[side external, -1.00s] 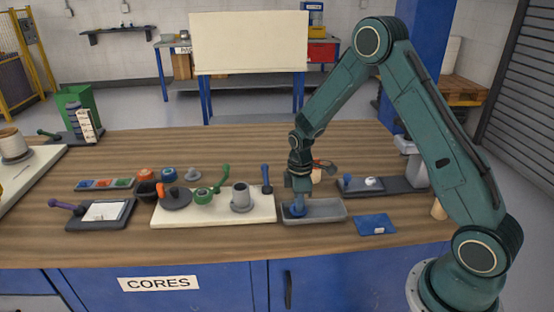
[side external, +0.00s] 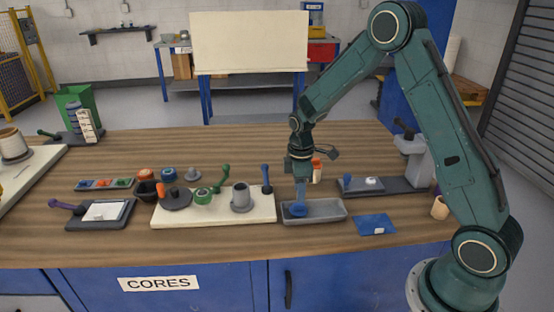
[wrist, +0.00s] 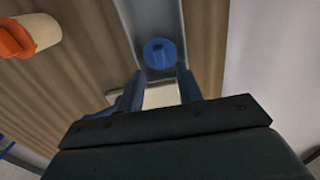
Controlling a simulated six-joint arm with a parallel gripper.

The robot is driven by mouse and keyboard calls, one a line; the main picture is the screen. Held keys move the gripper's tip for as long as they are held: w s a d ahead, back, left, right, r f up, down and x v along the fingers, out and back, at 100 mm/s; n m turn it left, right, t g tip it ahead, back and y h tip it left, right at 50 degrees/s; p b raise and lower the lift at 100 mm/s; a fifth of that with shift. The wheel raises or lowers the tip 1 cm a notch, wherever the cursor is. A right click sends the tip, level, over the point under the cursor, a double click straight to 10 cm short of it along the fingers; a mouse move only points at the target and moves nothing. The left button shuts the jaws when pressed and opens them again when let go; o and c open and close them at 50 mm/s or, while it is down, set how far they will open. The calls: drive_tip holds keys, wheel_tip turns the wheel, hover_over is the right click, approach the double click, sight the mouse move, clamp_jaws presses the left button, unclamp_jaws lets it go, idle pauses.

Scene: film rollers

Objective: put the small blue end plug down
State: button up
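The small blue end plug (side external: 298,210) lies in the left part of the grey tray (side external: 330,217). It also shows in the wrist view as a round blue piece (wrist: 160,53) on the tray floor (wrist: 150,18). My gripper (side external: 300,200) points down just above the plug. In the wrist view my gripper's two blue fingers (wrist: 160,72) stand apart, with the plug showing beyond and between their tips. The gripper looks open and empty.
Left of the tray is a cream board (side external: 215,214) with a grey cylinder (side external: 241,198) and a blue-knobbed post (side external: 266,180). A blue mat (side external: 375,225) lies to the right. An orange-and-cream piece (side external: 317,170) stands behind the gripper.

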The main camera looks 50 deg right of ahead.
sight(299, 204)
wheel_tip(299, 204, up, 8)
drive_tip(key=shift+f, duration=0.2)
idle(0.7)
drive_tip(key=s+a+r+m+t, duration=0.2)
drive_tip(key=s+a+r, duration=0.1)
drive_tip(key=s+r, duration=0.35)
drive_tip(key=s+a+r+m+t, duration=0.1)
drive_tip(key=s+a+r+m, duration=0.15)
drive_tip(key=s+r, duration=0.35)
drive_tip(key=s+a+r+m+t, duration=0.1)
drive_tip(key=s+a+m, duration=0.1)
drive_tip(key=s, duration=0.4)
drive_tip(key=s+a+r+m+t, duration=0.1)
drive_tip(key=s+a+r+m, duration=0.1)
drive_tip(key=s, duration=0.4)
drive_tip(key=shift+s+r+t, duration=0.25)
drive_tip(key=shift+t, duration=0.15)
